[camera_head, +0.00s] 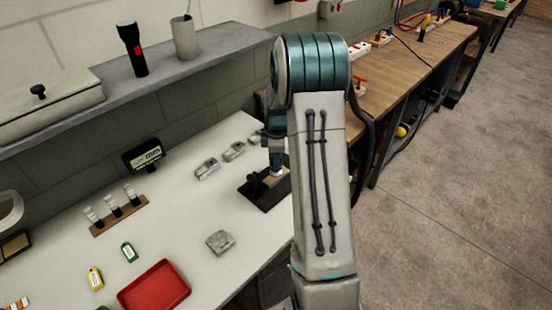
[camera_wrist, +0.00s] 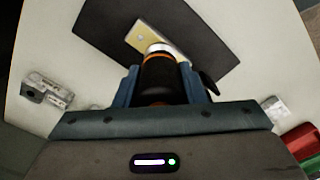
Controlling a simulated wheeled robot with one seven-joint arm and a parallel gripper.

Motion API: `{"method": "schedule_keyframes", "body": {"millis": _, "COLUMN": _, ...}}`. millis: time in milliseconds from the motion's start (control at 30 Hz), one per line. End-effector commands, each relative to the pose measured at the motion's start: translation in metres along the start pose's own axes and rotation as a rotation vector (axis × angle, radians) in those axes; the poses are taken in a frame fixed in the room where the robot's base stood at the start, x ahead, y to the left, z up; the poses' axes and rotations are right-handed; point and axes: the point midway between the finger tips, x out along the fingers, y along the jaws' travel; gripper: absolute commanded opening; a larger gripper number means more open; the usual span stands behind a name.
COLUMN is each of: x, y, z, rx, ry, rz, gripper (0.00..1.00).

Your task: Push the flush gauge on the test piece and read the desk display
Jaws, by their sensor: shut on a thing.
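My gripper (camera_wrist: 160,88) is shut on the flush gauge (camera_wrist: 158,68), a black cylinder with an orange ring and a silver end. The silver end is at or just over the edge of the test piece (camera_wrist: 137,38), a pale yellow plate on a dark mat (camera_wrist: 195,25). I cannot tell whether they touch. In the head view my gripper (camera_head: 275,150) points down over the dark mat (camera_head: 266,203), and my arm hides part of it. The desk display (camera_head: 143,156) stands at the back of the white bench with a lit, greenish screen; its digits are too small to read.
Grey metal blocks (camera_head: 207,169) lie left of the mat, with another (camera_head: 219,241) nearer the front. A red tray (camera_head: 155,288), small tags and a rack of vials (camera_head: 118,213) are further left. A shelf (camera_head: 120,93) overhangs the back.

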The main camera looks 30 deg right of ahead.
Motion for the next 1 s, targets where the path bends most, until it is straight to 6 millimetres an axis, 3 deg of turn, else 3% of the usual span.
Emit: {"method": "schedule_keyframes", "body": {"millis": 1000, "x": 0.010, "y": 0.000, "z": 0.000, "rx": 0.000, "ry": 0.000, "rz": 0.001, "gripper": 0.14}}
